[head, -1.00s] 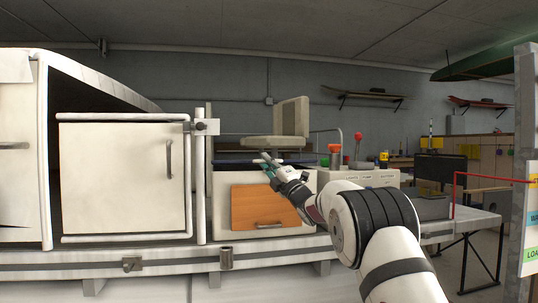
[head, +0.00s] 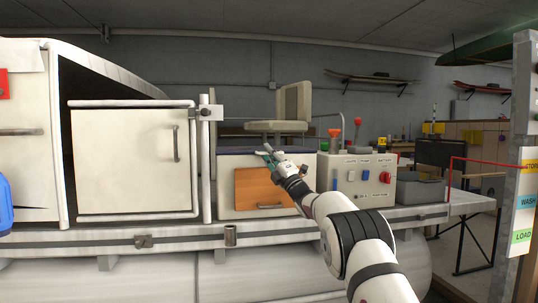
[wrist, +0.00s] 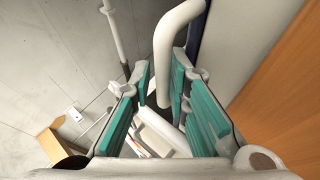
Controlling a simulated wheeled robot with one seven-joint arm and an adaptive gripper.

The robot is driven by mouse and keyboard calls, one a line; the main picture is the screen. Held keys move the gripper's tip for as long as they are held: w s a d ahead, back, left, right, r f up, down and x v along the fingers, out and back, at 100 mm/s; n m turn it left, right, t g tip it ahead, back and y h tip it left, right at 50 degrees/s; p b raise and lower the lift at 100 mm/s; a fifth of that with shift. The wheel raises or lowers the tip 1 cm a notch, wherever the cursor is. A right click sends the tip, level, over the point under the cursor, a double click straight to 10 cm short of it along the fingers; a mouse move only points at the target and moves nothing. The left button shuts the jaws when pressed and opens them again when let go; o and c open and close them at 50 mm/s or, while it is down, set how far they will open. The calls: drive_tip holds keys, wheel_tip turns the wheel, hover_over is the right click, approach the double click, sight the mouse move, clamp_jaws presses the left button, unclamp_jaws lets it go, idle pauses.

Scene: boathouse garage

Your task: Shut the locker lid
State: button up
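A white locker-like box (head: 226,192) stands on the deck in the middle of the head view. It has a dark blue top edge and an orange wooden panel (head: 262,187) with a metal handle low on its front. I cannot tell for sure which part is the lid. My gripper (head: 268,152) is at the box's top front edge, above the panel. In the wrist view the teal finger pads (wrist: 160,95) are spread apart. A bent white tube (wrist: 164,60) reaches down between them; I cannot tell whether they touch it. The orange panel also shows at right (wrist: 285,80).
A swivel seat (head: 278,126) is behind. A control console (head: 360,180) with knobs and a grey bin (head: 420,188) stand right of my arm. A deck rail edge (head: 80,243) runs in front.

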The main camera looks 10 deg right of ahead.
drive_tip(key=shift+f, duration=0.1)
drive_tip(key=v, duration=1.2)
